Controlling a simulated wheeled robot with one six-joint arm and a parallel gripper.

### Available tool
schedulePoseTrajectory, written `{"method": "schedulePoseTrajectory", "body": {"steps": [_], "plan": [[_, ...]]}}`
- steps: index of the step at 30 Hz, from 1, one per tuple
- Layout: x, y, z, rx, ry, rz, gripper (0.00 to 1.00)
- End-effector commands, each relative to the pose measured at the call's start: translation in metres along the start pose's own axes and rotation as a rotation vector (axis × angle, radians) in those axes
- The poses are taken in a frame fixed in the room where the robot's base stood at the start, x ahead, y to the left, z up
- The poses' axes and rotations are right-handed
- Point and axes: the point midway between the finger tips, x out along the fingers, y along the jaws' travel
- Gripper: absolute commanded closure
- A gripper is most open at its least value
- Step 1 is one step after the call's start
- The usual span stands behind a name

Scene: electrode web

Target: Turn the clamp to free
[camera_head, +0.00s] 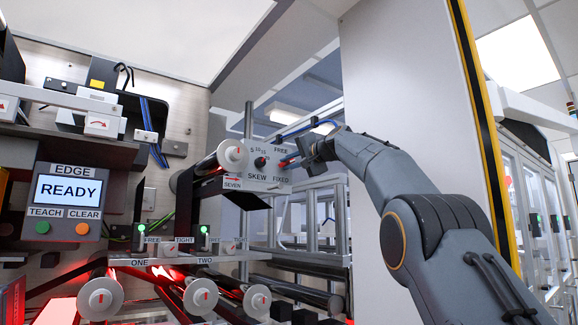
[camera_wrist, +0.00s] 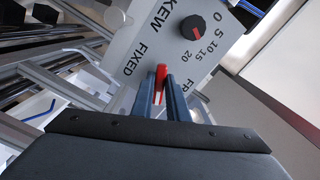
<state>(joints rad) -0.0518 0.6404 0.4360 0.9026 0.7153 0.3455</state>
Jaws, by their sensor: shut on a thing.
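The clamp lever is a small red handle (camera_wrist: 160,80) on a light grey panel (camera_wrist: 140,42). My gripper (camera_wrist: 161,95) is shut on it, one dark blue-grey finger on each side. In the wrist view the word FIXED is to the lever's left and the partly covered word FREE to its right. In the head view my gripper (camera_head: 300,160) is at the right edge of the panel (camera_head: 240,170), between FREE above and FIXED below. The fingers hide part of the lever, and its exact angle is hard to tell.
A black SKEW knob (camera_wrist: 192,27) with a red mark sits on the same panel. A white roller (camera_head: 233,154) stands just left of it. A READY screen (camera_head: 69,190) is at far left. A white wall (camera_head: 405,90) rises behind my arm.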

Motion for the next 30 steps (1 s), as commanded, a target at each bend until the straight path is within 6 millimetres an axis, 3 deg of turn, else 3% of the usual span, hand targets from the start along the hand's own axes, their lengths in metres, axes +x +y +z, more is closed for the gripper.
{"method": "schedulePoseTrajectory", "body": {"steps": [30], "plan": [[0.0006, 0.0072, -0.0023, -0.923, -0.003, 0.001, 1.00]]}}
